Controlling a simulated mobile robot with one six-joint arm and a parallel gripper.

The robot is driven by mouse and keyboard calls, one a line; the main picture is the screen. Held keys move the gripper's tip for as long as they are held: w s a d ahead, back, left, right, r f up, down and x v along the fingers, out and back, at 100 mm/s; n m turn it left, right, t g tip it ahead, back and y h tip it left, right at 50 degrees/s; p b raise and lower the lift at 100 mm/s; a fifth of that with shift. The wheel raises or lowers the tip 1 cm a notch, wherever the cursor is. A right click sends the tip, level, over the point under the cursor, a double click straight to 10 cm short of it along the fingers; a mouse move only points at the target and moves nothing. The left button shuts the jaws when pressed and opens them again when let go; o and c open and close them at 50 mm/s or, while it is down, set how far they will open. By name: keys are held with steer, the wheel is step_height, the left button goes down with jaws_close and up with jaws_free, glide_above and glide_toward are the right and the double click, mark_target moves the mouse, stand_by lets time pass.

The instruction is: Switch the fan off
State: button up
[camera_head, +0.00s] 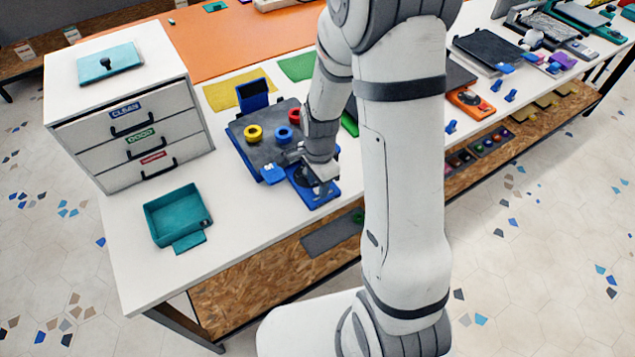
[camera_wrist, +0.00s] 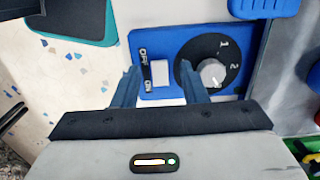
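A blue control panel (camera_wrist: 185,48) fills the upper middle of the wrist view; it also shows at the table's front edge in the head view (camera_head: 326,190). It carries a white switch (camera_wrist: 160,73) with OFF and ON lettering on its left, and a black dial (camera_wrist: 213,62) marked 1 and 2 with a grey knob. I cannot tell which way the white switch is set. My gripper (camera_wrist: 158,74) is open, its fingers apart on either side of the switch in the picture. Contact is unclear. In the head view my gripper (camera_head: 312,174) is over the panel, partly hidden by my arm.
Beside the panel is a grey plate (camera_head: 262,152) with yellow, blue and red rings. A teal bin (camera_head: 176,214) stands left, before a white drawer unit (camera_head: 140,125). The white tabletop (camera_head: 235,225) is clear between bin and panel.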

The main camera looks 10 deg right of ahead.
step_height(320, 180, up, 7)
steer(key=shift+d+r, duration=0.15)
steer(key=shift+r, duration=0.05)
stand_by(0.6)
steer(key=s+d+r+n+t, duration=0.2)
steer(key=s+r+n+t, duration=0.1)
steer(key=s+r+n, duration=1.1)
steer(key=shift+d+r, duration=0.2)
steer(key=shift+r, duration=0.1)
